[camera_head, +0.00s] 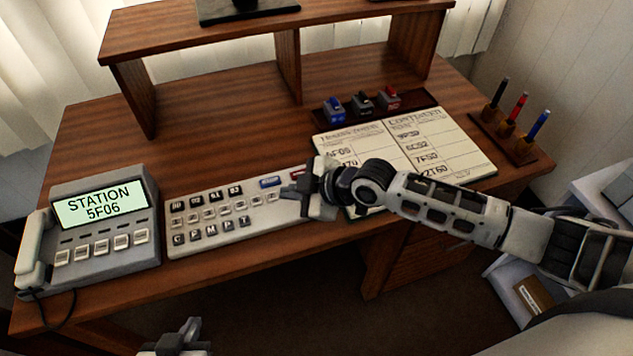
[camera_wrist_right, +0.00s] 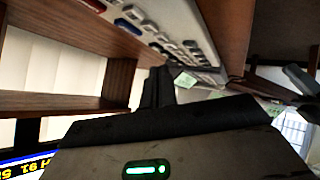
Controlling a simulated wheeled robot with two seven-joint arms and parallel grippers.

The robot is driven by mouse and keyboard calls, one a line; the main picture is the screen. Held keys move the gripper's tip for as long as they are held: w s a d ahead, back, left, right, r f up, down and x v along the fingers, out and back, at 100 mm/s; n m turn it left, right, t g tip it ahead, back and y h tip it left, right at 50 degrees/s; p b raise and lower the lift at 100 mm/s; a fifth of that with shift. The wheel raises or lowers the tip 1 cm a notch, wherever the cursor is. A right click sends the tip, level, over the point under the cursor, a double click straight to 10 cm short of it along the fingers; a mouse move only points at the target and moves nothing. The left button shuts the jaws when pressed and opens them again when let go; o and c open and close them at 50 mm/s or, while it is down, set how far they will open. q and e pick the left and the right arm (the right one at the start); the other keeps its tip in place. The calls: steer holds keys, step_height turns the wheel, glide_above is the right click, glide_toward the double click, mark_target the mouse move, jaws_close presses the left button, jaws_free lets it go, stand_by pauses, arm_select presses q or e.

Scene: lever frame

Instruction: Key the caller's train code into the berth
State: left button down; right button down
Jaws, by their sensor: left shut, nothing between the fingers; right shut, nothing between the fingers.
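The phone console (camera_head: 100,205) at the left has a lit screen (camera_head: 100,206) reading "STATION 5F06". The pale keyboard (camera_head: 240,228) lies to its right with rows of small keys, a blue key (camera_head: 269,182) and a red key partly hidden by my right gripper. My right gripper (camera_head: 290,194) is shut and empty over the keyboard's right end; I cannot tell whether it touches a key. In the right wrist view its fingers (camera_wrist_right: 158,88) are together, with the keyboard (camera_wrist_right: 172,20) beyond them. My left gripper (camera_head: 190,327) is shut and empty, low in front of the desk.
An open book (camera_head: 440,140) with handwritten codes lies right of the keyboard, partly behind my right arm. Behind it is a dark tray with stamps (camera_head: 362,101). A pen holder (camera_head: 510,138) stands at the right edge. A wooden shelf (camera_head: 200,35) spans the back.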

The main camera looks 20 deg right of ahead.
arm_select(q)
steer(key=shift+a, duration=0.1)
arm_select(e)
steer(key=w+d+r+n+h, duration=0.1)
steer(key=w+d+r+n, duration=0.1)
steer(key=w+d+r, duration=0.2)
steer(key=w+d, duration=0.2)
steer(key=d, duration=0.2)
steer(key=shift+d+r+n+h, duration=0.15)
steer(key=shift+r+n+h, duration=0.15)
steer(key=shift+h, duration=0.1)
steer(key=shift+w+f+g, duration=0.1)
steer(key=shift+g, duration=0.2)
